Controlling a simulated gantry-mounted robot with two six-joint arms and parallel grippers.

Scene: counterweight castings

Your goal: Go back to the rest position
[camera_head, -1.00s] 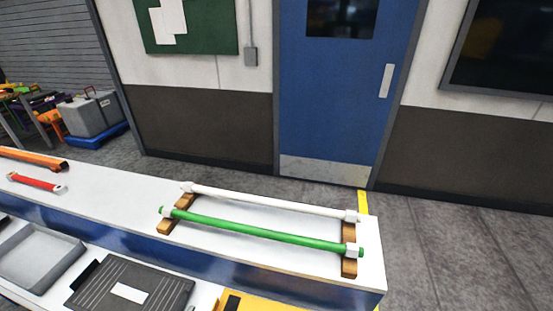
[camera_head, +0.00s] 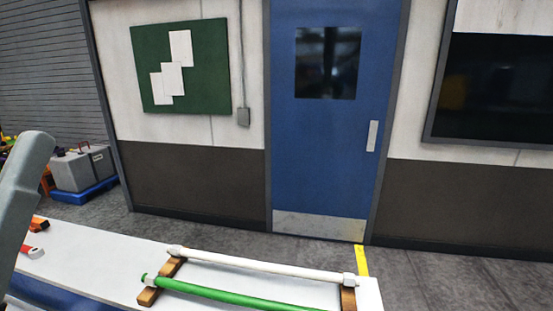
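Neither of my grippers is in the head view. A grey link of my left arm (camera_head: 24,190) stands at the left edge, in front of the white bench (camera_head: 110,262); its gripper is out of frame. My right arm is not in view at all. On the bench, a white bar (camera_head: 260,263) and a green bar (camera_head: 225,293) lie side by side across wooden supports (camera_head: 160,284). The near edge of the bench is cut off by the frame.
A red piece (camera_head: 32,252) and an orange piece (camera_head: 40,223) lie at the bench's left. A grey case (camera_head: 80,170) rests on a blue base (camera_head: 92,193) behind. A blue door (camera_head: 318,150) and open grey floor (camera_head: 450,275) lie beyond.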

